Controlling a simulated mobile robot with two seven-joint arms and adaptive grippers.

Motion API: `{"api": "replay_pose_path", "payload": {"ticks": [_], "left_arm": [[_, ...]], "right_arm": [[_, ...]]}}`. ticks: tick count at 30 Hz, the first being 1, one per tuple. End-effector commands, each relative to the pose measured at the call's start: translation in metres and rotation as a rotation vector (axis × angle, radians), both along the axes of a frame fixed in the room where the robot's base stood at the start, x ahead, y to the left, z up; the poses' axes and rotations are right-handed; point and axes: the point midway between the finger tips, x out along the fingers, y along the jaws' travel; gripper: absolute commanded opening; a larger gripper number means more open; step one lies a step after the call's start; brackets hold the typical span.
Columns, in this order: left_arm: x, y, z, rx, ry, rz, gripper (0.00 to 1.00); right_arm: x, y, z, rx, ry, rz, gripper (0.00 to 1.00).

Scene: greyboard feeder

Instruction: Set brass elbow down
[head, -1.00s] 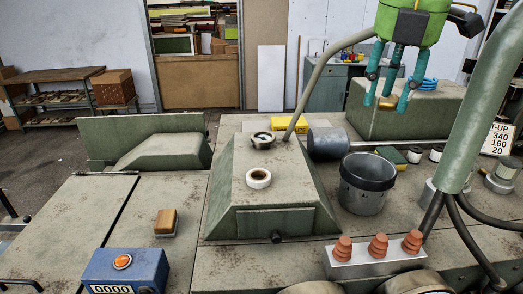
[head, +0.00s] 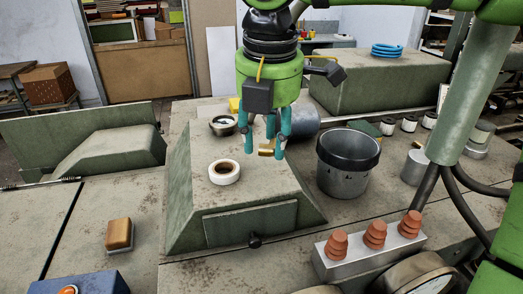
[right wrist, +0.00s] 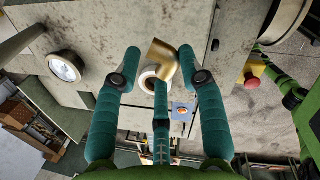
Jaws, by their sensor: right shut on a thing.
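The brass elbow (head: 267,150) hangs between the teal fingertips of my right gripper (head: 265,143), above the right part of the sloped green-grey housing. In the right wrist view the brass elbow (right wrist: 165,60) shows as a bent, shiny tube between the fingers of the right gripper (right wrist: 160,80). The gripper is shut on it. It looks held clear of the surface, though the exact gap cannot be told. My left gripper is not in view.
A white ring roll (head: 224,172) and a round gauge (head: 222,125) sit on the housing (head: 250,190). A dark-rimmed metal bucket (head: 346,165) stands to its right. Orange insulators (head: 375,235) stand on a block in front. A wood-topped block (head: 119,234) lies at left.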

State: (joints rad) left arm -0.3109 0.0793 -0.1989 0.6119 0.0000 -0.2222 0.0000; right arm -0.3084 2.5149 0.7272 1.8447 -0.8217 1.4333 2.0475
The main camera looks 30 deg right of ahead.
Motion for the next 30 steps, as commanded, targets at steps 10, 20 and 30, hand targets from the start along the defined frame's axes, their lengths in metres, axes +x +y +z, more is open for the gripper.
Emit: {"api": "replay_pose_path", "payload": {"ticks": [10,20,30], "left_arm": [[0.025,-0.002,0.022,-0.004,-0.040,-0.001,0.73],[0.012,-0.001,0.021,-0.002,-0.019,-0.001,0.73],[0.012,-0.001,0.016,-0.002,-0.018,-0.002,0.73]], "right_arm": [[-0.001,0.007,-0.033,0.002,0.005,0.001,0.07],[0.000,0.007,-0.044,0.001,-0.003,-0.002,0.07],[0.000,0.007,-0.047,0.002,-0.001,-0.002,0.51]]}}
